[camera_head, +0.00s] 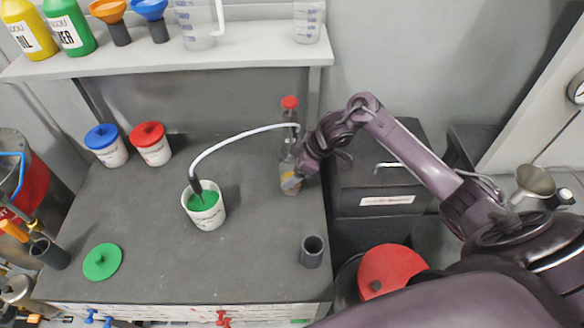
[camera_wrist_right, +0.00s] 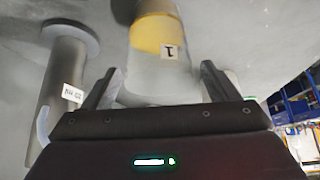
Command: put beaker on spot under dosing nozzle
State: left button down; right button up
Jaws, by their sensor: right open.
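A clear beaker with yellow content (camera_head: 291,184) stands near the bench's right edge, partly hidden by my right gripper (camera_head: 297,171). In the right wrist view the beaker (camera_wrist_right: 158,50) has a label reading 1 and is between the open fingers of the gripper (camera_wrist_right: 160,84). Contact is not visible. A red-topped fixture (camera_head: 290,103) rises behind it; a pale hose (camera_head: 238,137) runs from there to a dark tube end (camera_head: 195,184) over a white pot of green content (camera_head: 204,207). I cannot tell which part is the dosing nozzle, and no marked spot is visible. My left gripper is out of view.
Blue-lidded (camera_head: 106,145) and red-lidded (camera_head: 151,144) pots stand at the back left. A green lid (camera_head: 103,261) lies front left; a dark cup (camera_head: 312,251) stands front right. A shelf (camera_head: 160,56) overhangs the back. The bench's front middle is clear.

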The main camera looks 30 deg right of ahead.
jog(key=b+v, duration=0.1)
jog(key=v, duration=1.1)
jog(key=shift+f, duration=0.1)
